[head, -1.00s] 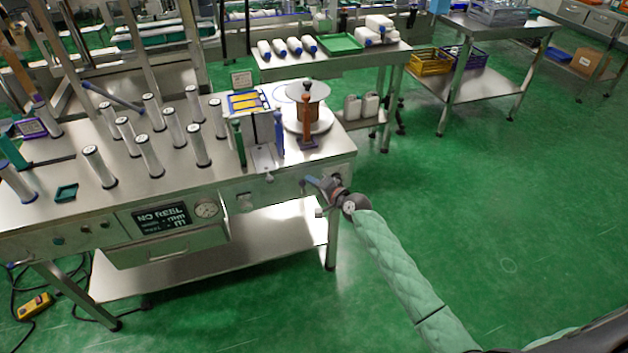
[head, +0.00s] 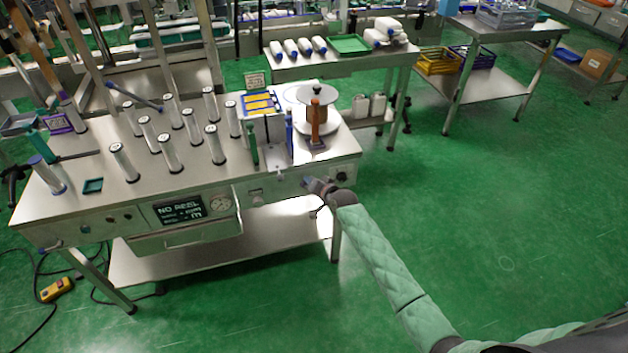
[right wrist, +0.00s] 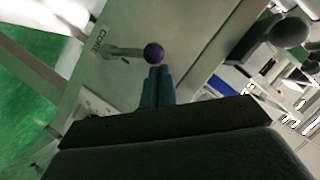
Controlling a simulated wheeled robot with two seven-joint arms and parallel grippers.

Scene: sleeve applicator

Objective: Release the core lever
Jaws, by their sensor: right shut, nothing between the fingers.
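The core lever (right wrist: 128,52) is a pale rod with a dark purple ball knob, beside a CORE label on the bench's metal face in the right wrist view. My right gripper (right wrist: 159,70) has its two teal fingers together with nothing between them. The fingertips are right by the knob; whether they touch it I cannot tell. In the head view my right gripper (head: 309,182) is at the bench's front face near its right end and hides most of the lever. My left gripper is not in view.
The steel bench (head: 75,213) holds several upright rolls and a reel on a round plate (head: 318,100). A display (head: 180,209) on its front reads NO REEL. A dark knob (head: 342,174) sits right of my gripper. The green floor at right is clear.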

